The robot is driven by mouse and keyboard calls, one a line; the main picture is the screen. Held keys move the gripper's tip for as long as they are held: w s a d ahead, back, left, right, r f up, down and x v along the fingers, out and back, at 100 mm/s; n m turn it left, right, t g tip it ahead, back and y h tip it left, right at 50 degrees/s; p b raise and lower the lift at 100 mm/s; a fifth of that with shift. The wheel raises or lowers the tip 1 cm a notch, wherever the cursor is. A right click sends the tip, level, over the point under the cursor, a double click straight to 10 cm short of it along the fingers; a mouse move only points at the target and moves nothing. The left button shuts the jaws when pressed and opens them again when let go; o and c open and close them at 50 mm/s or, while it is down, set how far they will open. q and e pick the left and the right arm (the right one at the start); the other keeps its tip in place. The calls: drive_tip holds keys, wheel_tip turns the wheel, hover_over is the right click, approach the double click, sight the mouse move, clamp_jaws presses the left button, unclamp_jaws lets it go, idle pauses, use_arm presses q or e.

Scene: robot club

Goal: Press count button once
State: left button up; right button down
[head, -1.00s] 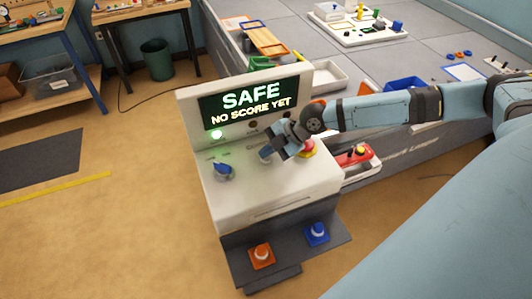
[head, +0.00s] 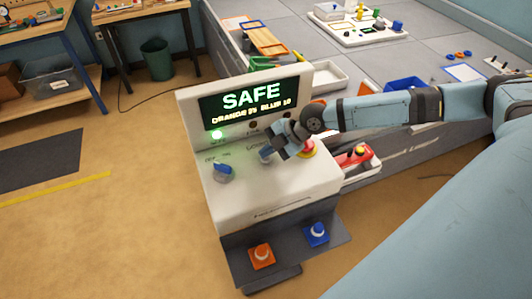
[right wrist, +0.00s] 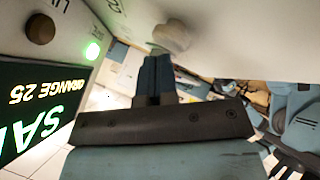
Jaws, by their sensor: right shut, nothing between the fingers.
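The white console (head: 265,195) stands in front of me with a lit screen (head: 250,102) that reads SAFE above a smaller line with ORANGE 25 and BLUE 10. My right gripper (head: 267,154) is shut and empty, its fingertips down at the console's sloped top. In the right wrist view its closed fingers (right wrist: 157,58) reach a pale round button (right wrist: 172,36), which looks like the count button. Whether they still touch it I cannot tell. In the head view the gripper hides that button. My left gripper is not in view.
A green lamp (head: 217,135) glows below the screen. Orange (head: 262,255) and blue (head: 317,234) buttons sit on the lower shelf.

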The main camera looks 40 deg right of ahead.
drive_tip(key=shift+r, duration=0.5)
drive_tip(key=shift+r+p, duration=1.95)
drive_tip(key=shift+r, duration=0.6)
